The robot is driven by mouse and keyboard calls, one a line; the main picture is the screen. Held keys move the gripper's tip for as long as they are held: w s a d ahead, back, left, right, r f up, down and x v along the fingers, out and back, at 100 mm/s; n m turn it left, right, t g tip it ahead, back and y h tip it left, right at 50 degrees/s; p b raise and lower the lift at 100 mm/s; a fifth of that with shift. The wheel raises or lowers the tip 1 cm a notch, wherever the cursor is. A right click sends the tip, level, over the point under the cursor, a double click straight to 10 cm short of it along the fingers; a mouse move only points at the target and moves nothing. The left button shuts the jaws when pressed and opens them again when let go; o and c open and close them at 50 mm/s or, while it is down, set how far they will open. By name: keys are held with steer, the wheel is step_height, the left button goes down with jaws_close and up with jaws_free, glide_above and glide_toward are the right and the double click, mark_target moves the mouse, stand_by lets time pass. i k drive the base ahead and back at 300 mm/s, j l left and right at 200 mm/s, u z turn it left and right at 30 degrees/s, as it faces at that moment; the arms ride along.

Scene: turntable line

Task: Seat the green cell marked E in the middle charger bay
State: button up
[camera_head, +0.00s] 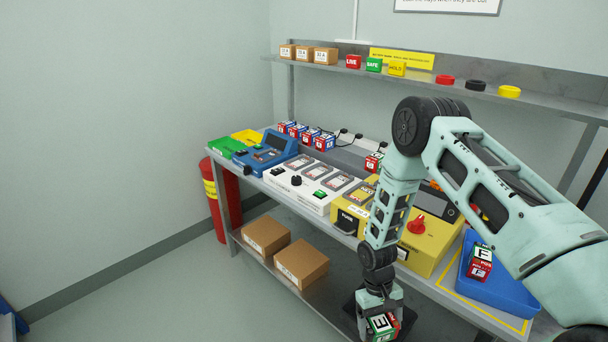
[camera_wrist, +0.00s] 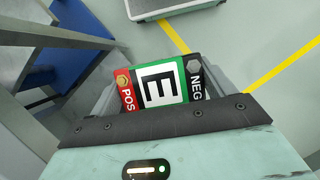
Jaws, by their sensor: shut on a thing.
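The green cell marked E (camera_head: 379,324) is in my gripper (camera_head: 380,318), low in front of the bench. In the wrist view the cell (camera_wrist: 160,86) shows its E face, with a red POS end at left and a black NEG end at right. The jaws (camera_wrist: 163,108) are shut on it, and their tips are partly hidden behind the cell. The white charger (camera_head: 297,194) stands on the bench, up and left of my gripper, with several grey bays in a row on top. The bays are small here, and I cannot tell their contents.
A yellow machine (camera_head: 432,245) with a red knob stands right of the charger; a blue device (camera_head: 262,160) stands left. A blue tray (camera_head: 512,292) holds a cell marked F (camera_head: 481,262). Several cells (camera_head: 305,135) stand behind. Cartons (camera_head: 301,264) sit on the lower shelf.

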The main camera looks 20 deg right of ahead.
mark_target(315, 175)
steer(key=i+j+z, duration=0.1)
steer(key=i+j, duration=0.55)
steer(key=i+j+z, duration=0.15)
steer(key=i+j, duration=0.15)
steer(key=j, duration=0.2)
steer(key=i+j, duration=0.25)
steer(key=j, duration=0.2)
steer(key=i+l+z, duration=0.05)
